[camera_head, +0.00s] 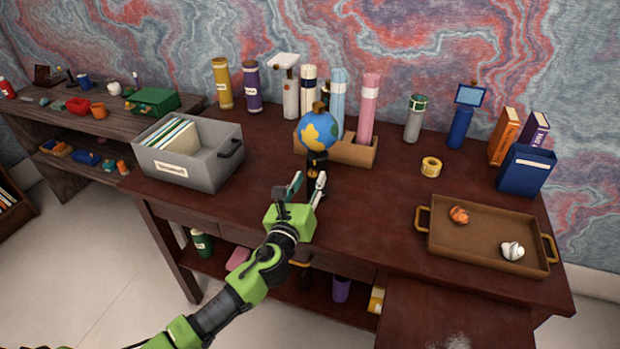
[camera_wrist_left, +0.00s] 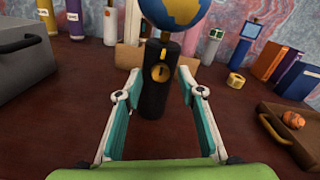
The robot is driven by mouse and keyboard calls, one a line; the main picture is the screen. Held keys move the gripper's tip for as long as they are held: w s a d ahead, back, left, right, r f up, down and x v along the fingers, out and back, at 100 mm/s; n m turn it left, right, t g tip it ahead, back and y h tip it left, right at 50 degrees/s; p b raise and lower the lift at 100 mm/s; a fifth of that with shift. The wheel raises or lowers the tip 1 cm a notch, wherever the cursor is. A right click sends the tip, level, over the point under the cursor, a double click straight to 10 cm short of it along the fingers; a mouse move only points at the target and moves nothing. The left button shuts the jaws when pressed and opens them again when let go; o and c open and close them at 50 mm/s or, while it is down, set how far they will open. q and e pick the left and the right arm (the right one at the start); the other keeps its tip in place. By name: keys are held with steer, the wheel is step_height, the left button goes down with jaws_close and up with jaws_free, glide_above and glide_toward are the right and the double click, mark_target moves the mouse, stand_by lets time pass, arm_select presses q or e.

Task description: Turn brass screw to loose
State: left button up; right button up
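The brass screw (camera_wrist_left: 161,72) is a round brass disc with a dark slot, set in the front of a dark cylindrical stand. A globe (camera_head: 318,130) in blue and yellow sits on top of this stand (camera_wrist_left: 153,100), which stands on the desk. My left gripper (camera_head: 308,181) is open and empty in front of the stand. In the left wrist view its two fingers (camera_wrist_left: 158,90) are spread to either side of the stand, and the screw shows between them. I cannot tell whether a finger touches the stand. My right gripper is not in view.
A grey file box (camera_head: 215,172) stands left of the gripper. A wooden holder (camera_head: 357,153) with tall tubes is behind the globe. A yellow tape roll (camera_head: 431,167) and a brown tray (camera_head: 470,248) are to the right. The desk between is clear.

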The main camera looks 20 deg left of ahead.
arm_select(q)
steer(key=shift+w, duration=0.55)
jaws_close()
